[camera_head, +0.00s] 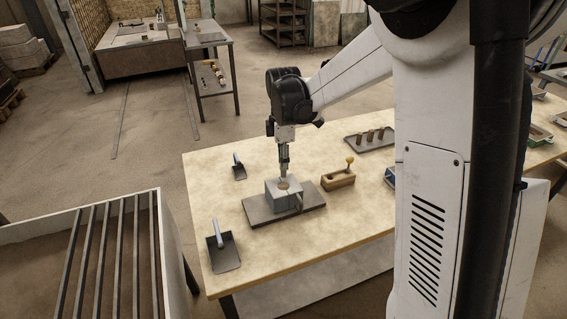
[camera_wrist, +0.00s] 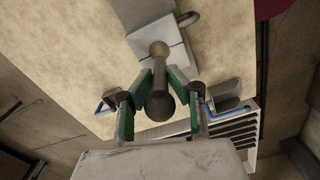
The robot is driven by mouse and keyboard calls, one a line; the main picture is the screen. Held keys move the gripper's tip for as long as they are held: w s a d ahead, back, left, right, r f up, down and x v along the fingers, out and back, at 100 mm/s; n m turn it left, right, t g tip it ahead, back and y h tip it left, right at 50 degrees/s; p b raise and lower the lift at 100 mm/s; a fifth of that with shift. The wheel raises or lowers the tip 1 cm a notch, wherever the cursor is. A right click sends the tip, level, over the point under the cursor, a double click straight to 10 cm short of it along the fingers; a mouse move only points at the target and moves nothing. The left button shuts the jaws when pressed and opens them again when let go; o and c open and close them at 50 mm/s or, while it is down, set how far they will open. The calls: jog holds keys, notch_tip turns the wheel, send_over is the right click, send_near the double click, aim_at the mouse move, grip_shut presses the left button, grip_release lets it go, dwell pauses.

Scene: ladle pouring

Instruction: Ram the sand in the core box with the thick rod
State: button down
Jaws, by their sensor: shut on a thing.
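The grey core box (camera_head: 283,194) stands on a dark plate (camera_head: 257,209) on the workbench. A round patch of brown sand (camera_head: 284,184) shows in its top opening. My gripper (camera_head: 284,166) points down directly above the box. The far end overlaps the grey box (camera_wrist: 176,28) in that view. I cannot tell whether the rod touches the sand.
A wooden block with a yellow knob (camera_head: 338,180) sits right of the box. A tray (camera_head: 351,143) of brown cylinders lies behind it. Two scoops (camera_head: 226,255) (camera_head: 239,171) lie to the left. A barred bin (camera_head: 164,245) stands left of the bench (camera_head: 205,179).

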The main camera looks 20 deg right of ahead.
aim_at(284, 176)
jog(key=shift+f, duration=0.15)
jog(key=shift+f+b, duration=1.75)
jog(key=shift+f, duration=0.4)
jog(key=shift+r, duration=0.1)
jog(key=shift+r+p, duration=1.25)
jog(key=shift+r, duration=1)
jog(key=shift+f, duration=0.15)
jog(key=shift+f+b, duration=2)
jog(key=shift+f, duration=0.45)
jog(key=shift+r+p, duration=1.45)
jog(key=shift+r, duration=1.1)
